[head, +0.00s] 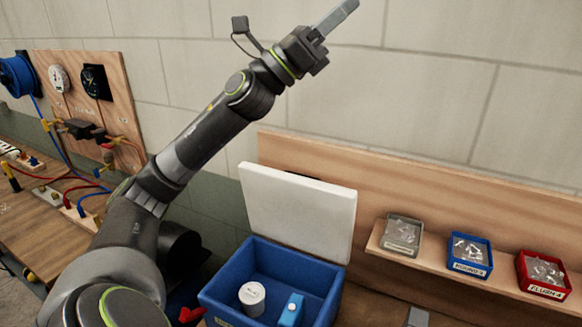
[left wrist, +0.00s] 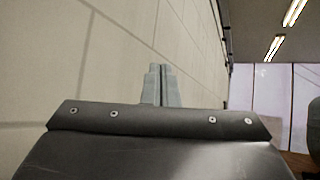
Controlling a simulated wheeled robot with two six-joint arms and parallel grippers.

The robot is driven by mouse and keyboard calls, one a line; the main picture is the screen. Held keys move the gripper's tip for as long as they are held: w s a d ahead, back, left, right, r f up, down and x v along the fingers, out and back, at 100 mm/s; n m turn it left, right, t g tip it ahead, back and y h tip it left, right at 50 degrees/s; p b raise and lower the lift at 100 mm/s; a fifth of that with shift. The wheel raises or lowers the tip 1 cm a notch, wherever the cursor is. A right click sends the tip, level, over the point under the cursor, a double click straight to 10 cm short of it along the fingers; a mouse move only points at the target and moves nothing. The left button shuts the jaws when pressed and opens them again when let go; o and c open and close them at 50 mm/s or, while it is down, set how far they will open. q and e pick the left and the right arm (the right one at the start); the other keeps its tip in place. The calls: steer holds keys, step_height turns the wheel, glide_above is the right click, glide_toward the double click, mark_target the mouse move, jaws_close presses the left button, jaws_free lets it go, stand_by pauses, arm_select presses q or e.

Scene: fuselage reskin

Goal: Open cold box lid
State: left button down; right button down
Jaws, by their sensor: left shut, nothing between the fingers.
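The cold box (head: 220,297) is a blue open-topped bin at the bottom middle of the head view. Its white lid (head: 300,212) stands raised at the back, leaning slightly toward the wall. Inside lie a white round container (head: 252,293) and a blue item with a pale label (head: 291,311). My left gripper (head: 343,12) is raised high above the lid, apart from it, with its fingers together and empty. In the left wrist view the shut fingers (left wrist: 161,84) point along the wall. My right gripper is not in view.
A wooden shelf (head: 375,243) at the right holds a grey bin (head: 402,217), a blue bin (head: 469,240) and a red bin (head: 522,277) with bagged parts. At the left stands a wooden board (head: 125,90) with gauges, hoses and a blue reel (head: 16,76). A tiled wall is behind.

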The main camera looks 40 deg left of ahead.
arm_select(q)
steer(key=s+d+f+m+g+b, duration=0.1)
steer(key=s+d+f+m+g, duration=0.2)
steer(key=d+f+m+g, duration=0.6)
steer(key=w+a+f+n+g+y, duration=0.2)
steer(key=a+f+n+g+y, duration=0.15)
steer(key=f+n+y, duration=0.35)
steer(key=a+f+n+y+b, duration=0.1)
steer(key=a+f+n+y, duration=0.45)
steer(key=a, duration=0.35)
steer(key=a+f+n+y+b, duration=0.1)
steer(key=a+f+n+y, duration=0.3)
steer(key=a+n+y, duration=0.3)
steer(key=shift+g+h, duration=0.35)
steer(key=shift+g, duration=0.1)
steer(key=x, duration=0.3)
steer(key=a+p+x, duration=0.1)
steer(key=x, duration=0.5)
steer(key=shift+s+a+p, duration=0.2)
steer(key=shift+a+p, duration=0.05)
steer(key=shift+p, duration=0.1)
steer(key=shift+w+f, duration=0.25)
steer(key=shift+f, duration=0.25)
